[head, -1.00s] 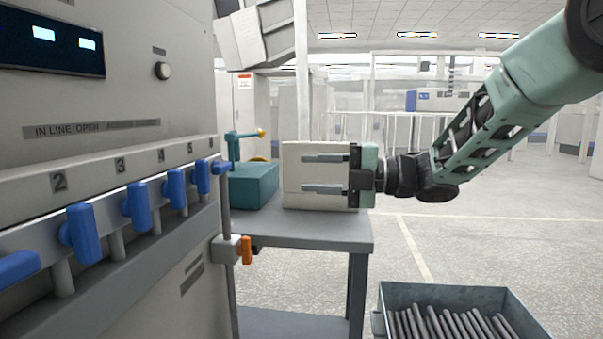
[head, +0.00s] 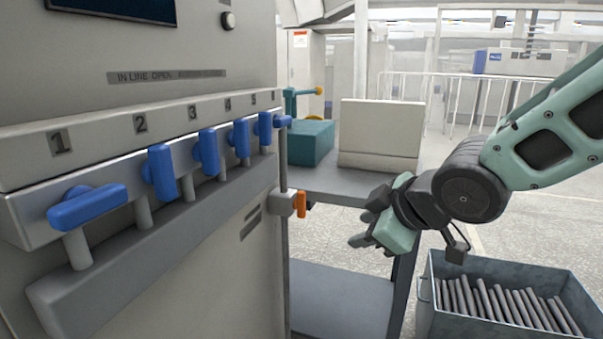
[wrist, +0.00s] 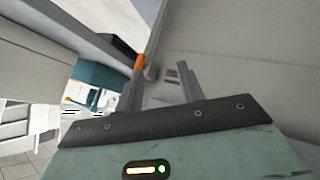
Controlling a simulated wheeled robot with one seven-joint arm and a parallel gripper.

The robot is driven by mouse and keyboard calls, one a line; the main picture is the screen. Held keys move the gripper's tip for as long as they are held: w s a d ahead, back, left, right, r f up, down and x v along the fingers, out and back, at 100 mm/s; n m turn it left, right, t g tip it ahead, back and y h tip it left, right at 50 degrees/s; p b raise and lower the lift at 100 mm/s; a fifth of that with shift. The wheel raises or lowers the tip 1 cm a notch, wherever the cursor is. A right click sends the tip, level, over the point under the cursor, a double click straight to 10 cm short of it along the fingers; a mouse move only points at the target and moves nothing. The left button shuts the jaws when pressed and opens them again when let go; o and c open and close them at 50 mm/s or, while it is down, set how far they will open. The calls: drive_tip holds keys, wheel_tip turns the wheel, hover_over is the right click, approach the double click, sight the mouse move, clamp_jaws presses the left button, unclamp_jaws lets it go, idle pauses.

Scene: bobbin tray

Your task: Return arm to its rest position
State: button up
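My gripper (head: 366,220) is in front of the grey bench and above the left side of the metal bin, tilted down and to the left. In the wrist view my gripper (wrist: 162,85) shows two grey fingers set apart with nothing between them. My arm comes in from the right edge of the head view, bent at a dark joint. The fingers are clear of the machine (head: 130,80), the bench and the bin.
Blue levers (head: 160,170) jut from the machine at left, with an orange clamp part (head: 301,204) at its corner. A bench (head: 340,182) bears a teal box (head: 310,143) and a pale block (head: 380,140). A metal bin (head: 432,290) of several rods stands below my arm.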

drive_tip(key=s+d+f+m+g+h, duration=0.2)
drive_tip(key=s+f+m+g, duration=0.15)
drive_tip(key=s, duration=0.85)
drive_tip(key=s+d+f+m+g+h, duration=0.15)
drive_tip(key=s+f+g, duration=0.3)
drive_tip(key=s, duration=0.75)
wheel_tip(320, 180, up, 23)
drive_tip(key=p, duration=2.2)
drive_tip(key=shift+w+a+f+m+h+p, duration=0.2)
drive_tip(key=shift+w+m+h+p, duration=0.1)
drive_tip(key=shift+m+h, duration=0.1)
